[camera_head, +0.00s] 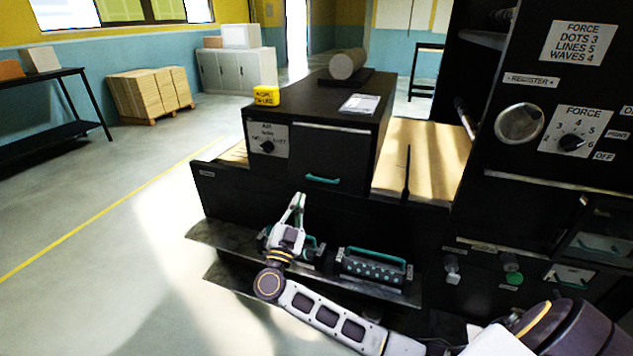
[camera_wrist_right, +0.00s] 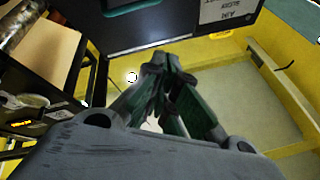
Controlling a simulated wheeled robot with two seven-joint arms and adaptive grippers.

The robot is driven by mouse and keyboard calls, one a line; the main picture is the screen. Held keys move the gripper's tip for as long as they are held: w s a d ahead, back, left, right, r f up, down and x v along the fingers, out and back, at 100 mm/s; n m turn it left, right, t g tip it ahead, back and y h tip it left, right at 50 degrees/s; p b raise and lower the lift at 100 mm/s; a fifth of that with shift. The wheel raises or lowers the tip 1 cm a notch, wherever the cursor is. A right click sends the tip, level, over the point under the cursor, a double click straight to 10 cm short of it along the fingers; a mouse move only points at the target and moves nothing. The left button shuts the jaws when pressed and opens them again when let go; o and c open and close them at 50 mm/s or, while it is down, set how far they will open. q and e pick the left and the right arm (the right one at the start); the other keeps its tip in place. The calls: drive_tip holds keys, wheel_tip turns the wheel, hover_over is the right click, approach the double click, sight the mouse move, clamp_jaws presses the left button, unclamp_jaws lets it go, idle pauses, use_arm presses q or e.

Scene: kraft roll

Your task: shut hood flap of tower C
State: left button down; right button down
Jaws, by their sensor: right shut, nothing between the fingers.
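A black box-shaped hood (camera_head: 350,105) stands in the middle of the machine in the head view. Its front panel (camera_head: 345,150) has a teal handle (camera_head: 322,180) low down and looks closed. I cannot read a tower letter on it, so I cannot tell whether this is tower C. My right gripper (camera_head: 299,197) is shut and empty, pointing up just in front of and below that handle, apart from it as far as I can tell. In the right wrist view the shut fingers (camera_wrist_right: 165,62) sit below the dark panel (camera_wrist_right: 180,25) and its teal handle (camera_wrist_right: 135,8). My left gripper is out of view.
A dial plate (camera_head: 267,140) is left of the panel. A roller with a teal handle (camera_head: 375,267) lies on the lower ledge. A tall black cabinet (camera_head: 550,90) with knobs stands right. The floor at left is clear.

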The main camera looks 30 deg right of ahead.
sight(316, 179)
drive_tip(key=shift+s+d+n+g+h, duration=0.15)
drive_tip(key=shift+s+d+n+g, duration=0.05)
drive_tip(key=shift+n, duration=0.55)
drive_tip(key=shift+s+d+n+g+h, duration=0.15)
drive_tip(key=shift+d+n+g+h, duration=0.05)
drive_tip(key=shift+n, duration=0.6)
drive_tip(key=shift+s+d+n+g+h, duration=0.15)
drive_tip(key=shift+s+d+n+g, duration=0.05)
drive_tip(key=shift+n, duration=0.55)
drive_tip(key=w+d, duration=0.2)
drive_tip(key=w+d+r+p, duration=0.1)
drive_tip(key=w+d, duration=0.1)
drive_tip(key=d, duration=0.1)
drive_tip(key=w+d+r, duration=0.1)
drive_tip(key=w+d, duration=0.2)
drive_tip(key=shift+d+p, duration=0.1)
drive_tip(key=shift+p, duration=0.25)
drive_tip(key=shift+w+d+f, duration=0.25)
drive_tip(key=shift+d+f, duration=0.05)
drive_tip(key=shift+f, duration=0.35)
drive_tip(key=shift+w+d+h+p, duration=0.25)
drive_tip(key=shift+h+p, duration=0.1)
drive_tip(key=shift+h, duration=0.05)
